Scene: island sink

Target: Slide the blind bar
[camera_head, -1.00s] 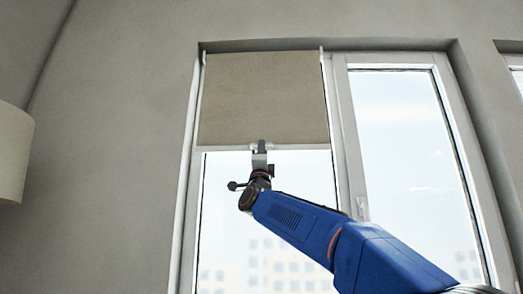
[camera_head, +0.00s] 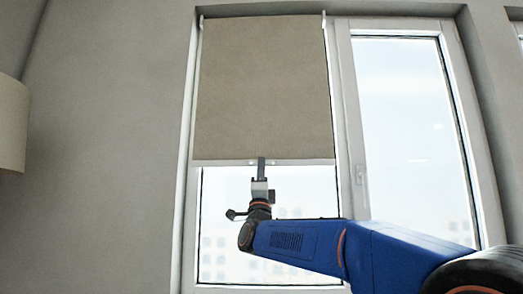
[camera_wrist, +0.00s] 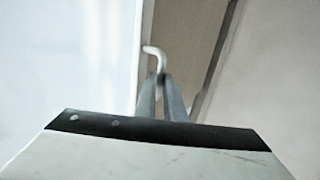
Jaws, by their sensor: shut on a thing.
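The blind (camera_head: 264,88) is a beige-brown roller sheet over the upper part of the left window pane. Its pale blind bar (camera_head: 215,163) runs along the bottom edge. My gripper (camera_head: 261,162) is at the middle of the bar, reaching up from below, and is shut on it. In the wrist view, the gripper fingers (camera_wrist: 162,97) are close together at a small pale hooked piece (camera_wrist: 155,54), with the blind sheet (camera_wrist: 187,42) behind. The wrist view is blurred, so the exact contact is hard to see.
The uncovered right window pane (camera_head: 405,130) has a handle (camera_head: 360,174) on its frame. A lamp shade (camera_head: 10,125) is at the left edge. Bare glass (camera_head: 300,195) shows below the bar, and plain wall (camera_head: 100,150) lies left of the window.

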